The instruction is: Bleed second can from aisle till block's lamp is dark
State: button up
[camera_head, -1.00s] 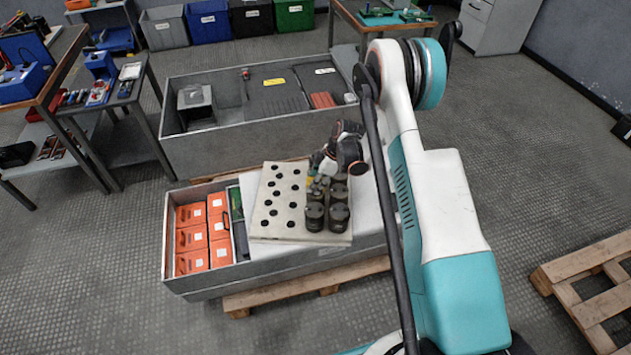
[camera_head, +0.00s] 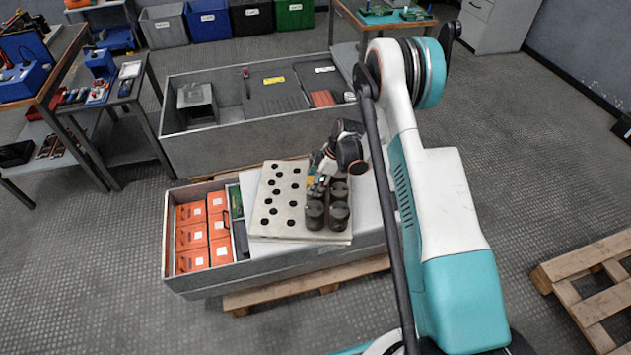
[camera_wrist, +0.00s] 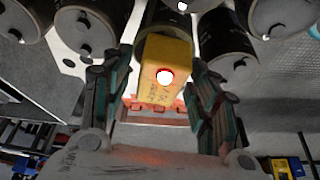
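The yellow block (camera_wrist: 166,65) sits between the two fingers of my gripper (camera_wrist: 163,82) in the wrist view, close against both. Its round lamp (camera_wrist: 165,77) shows bright white with a red rim and looks lit. A dark can (camera_wrist: 170,22) is just beyond the block; I cannot tell whether they touch. Other dark cans (camera_wrist: 84,28) stand on both sides. In the head view several dark cans (camera_head: 339,215) stand on the right part of a pale board with holes (camera_head: 277,228).
Orange boxes (camera_head: 191,238) fill the left end of the grey crate (camera_head: 240,275), left of the board. A second grey crate (camera_head: 235,152) stands behind. A pallet (camera_head: 590,290) lies on the floor at right. The board's left part has only empty holes.

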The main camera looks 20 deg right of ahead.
jog(key=shift+r, duration=0.1)
jog(key=v, duration=1.2)
jog(key=s+a+r+m+t+h, duration=0.1)
jog(key=s+a+r+m, duration=0.3)
jog(key=r, duration=0.8)
jog(key=s+d+r+m+t+h, duration=0.1)
jog(key=s+r+m, duration=0.2)
jog(key=s+r, duration=0.65)
jog(key=s+r+m+t+h, duration=0.1)
jog(key=s+r+m, duration=0.3)
jog(key=s, duration=0.5)
jog(key=s+a+r+m+t+h, duration=0.1)
jog(key=s+r+m+t, duration=0.2)
jog(key=s, duration=0.7)
jog(key=shift+a+r+m, duration=0.25)
jog(key=shift+r+m, duration=0.15)
jog(key=shift+r, duration=0.3)
dwell(2.0)
